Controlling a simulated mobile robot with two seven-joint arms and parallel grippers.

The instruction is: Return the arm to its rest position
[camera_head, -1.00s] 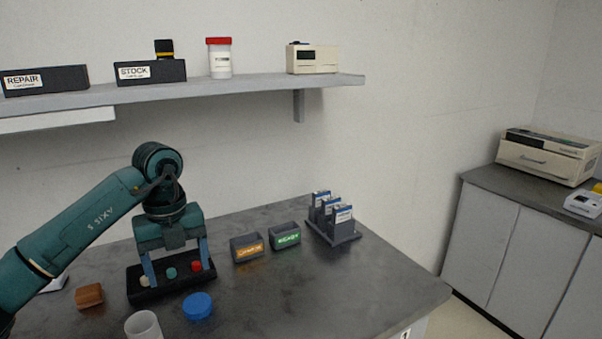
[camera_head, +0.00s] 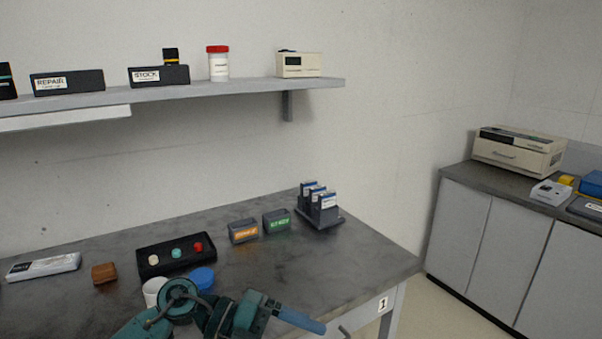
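My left arm comes in at the bottom edge, with its teal joints low over the front of the grey table (camera_head: 340,270). My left gripper (camera_head: 308,324) points right near the table's front edge. One blue finger shows clearly, and I cannot tell how far apart the fingers are. I see nothing held in it. My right gripper is out of view.
A black tray (camera_head: 150,269) holds a cream, a green and a red piece. A white cup (camera_head: 154,290) and blue lid (camera_head: 202,278) are partly behind my arm. The table's right side is clear.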

